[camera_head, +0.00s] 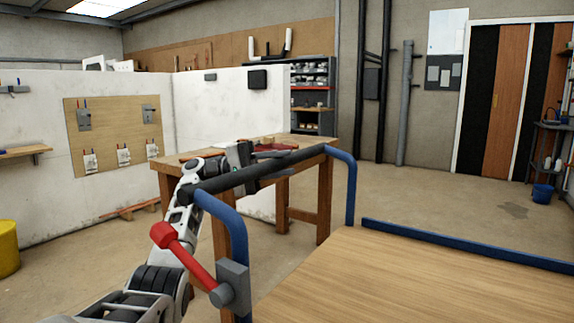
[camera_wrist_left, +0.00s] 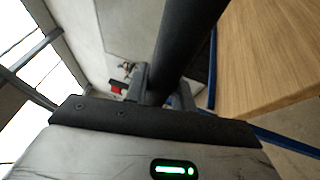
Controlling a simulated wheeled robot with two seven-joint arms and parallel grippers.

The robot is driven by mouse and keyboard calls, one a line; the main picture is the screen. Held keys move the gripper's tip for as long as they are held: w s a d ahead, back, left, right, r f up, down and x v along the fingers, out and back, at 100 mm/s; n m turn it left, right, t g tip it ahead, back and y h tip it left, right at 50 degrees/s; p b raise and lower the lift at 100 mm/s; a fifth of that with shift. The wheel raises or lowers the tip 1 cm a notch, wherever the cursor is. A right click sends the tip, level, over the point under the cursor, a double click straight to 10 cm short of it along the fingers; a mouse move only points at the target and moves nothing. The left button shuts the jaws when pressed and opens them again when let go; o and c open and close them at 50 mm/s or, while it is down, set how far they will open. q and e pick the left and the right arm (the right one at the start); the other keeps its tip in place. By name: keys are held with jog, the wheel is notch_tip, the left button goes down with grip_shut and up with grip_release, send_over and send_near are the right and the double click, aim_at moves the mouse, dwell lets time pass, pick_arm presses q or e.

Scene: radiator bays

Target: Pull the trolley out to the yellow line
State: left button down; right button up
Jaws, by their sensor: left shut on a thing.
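The trolley has a flat wooden deck (camera_head: 430,280) at the lower right, with a blue rail (camera_head: 470,245) along its far edge. Its handle is a black bar (camera_head: 290,163) on blue uprights (camera_head: 342,185). A red lever (camera_head: 190,258) on a grey block (camera_head: 233,285) is fixed at the near blue upright. My left gripper (camera_head: 247,163) is shut on the black bar. In the left wrist view the bar (camera_wrist_left: 185,45) runs between the fingers of my left gripper (camera_wrist_left: 162,98). My right gripper is not in view. I see no yellow line.
A wooden workbench (camera_head: 165,166) stands just behind the handle. White partition walls (camera_head: 40,180) are at the left, with a yellow drum (camera_head: 8,248) at the left edge. A blue bucket (camera_head: 543,193) is far right. Bare concrete floor (camera_head: 430,205) lies beyond the trolley.

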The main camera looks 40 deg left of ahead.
pick_arm(q)
jog(key=c, duration=1.2)
grip_release()
jog(key=shift+o, duration=0.2)
jog(key=v, duration=0.7)
jog(key=shift+a, duration=0.25)
jog(key=shift+s+f, duration=0.1)
